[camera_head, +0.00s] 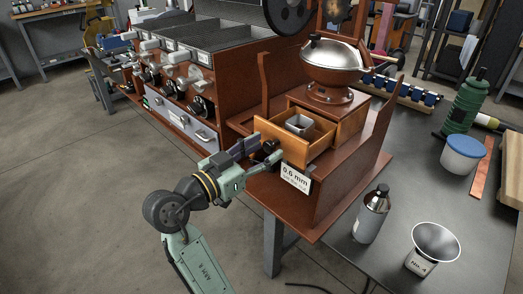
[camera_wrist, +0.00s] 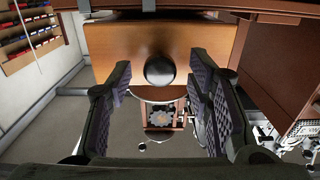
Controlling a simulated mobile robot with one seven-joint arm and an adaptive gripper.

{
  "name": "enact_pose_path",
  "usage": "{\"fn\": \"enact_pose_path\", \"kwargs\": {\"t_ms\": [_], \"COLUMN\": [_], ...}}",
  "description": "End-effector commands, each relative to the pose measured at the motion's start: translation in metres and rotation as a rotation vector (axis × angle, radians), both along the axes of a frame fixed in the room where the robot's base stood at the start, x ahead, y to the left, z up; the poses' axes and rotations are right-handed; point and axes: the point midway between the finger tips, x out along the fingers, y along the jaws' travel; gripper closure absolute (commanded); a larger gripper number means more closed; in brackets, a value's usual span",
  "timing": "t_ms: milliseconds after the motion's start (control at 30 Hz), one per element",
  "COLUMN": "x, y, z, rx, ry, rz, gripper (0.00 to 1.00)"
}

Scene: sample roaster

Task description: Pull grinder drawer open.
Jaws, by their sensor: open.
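The grinder drawer (camera_head: 283,152) is a light-wood box under the metal grinder bowl (camera_head: 333,62). It stands partly out of its housing, with its inside visible and a small square grey cup (camera_head: 299,124) in it. Its front (camera_wrist: 120,50) fills the upper middle of the wrist view. The round black knob (camera_wrist: 159,71) on that front lies between the two fingers. My gripper (camera_wrist: 160,85) is open, with a gap between each finger and the knob. In the head view my gripper (camera_head: 262,156) is at the drawer front, partly covering the knob.
A "0.6 mm" label (camera_head: 295,178) hangs below the drawer on the wooden stand. A steel bottle (camera_head: 371,215) and a metal funnel cup (camera_head: 433,248) stand on the grey table to the right. The sample roaster (camera_head: 190,70) with several small drums stands to the left.

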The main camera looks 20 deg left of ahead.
Motion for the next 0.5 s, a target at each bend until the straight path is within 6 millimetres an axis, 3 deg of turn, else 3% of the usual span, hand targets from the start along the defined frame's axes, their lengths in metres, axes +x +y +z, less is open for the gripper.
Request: {"fn": "enact_pose_path", "kwargs": {"t_ms": [167,500], "x": [-0.015,-0.081], "y": [0.007,0.031], "z": [0.000,0.000], "rx": [-0.001,0.001], "ry": [0.000,0.000], "rz": [0.004,0.006], "gripper": [0.53,0.53]}}
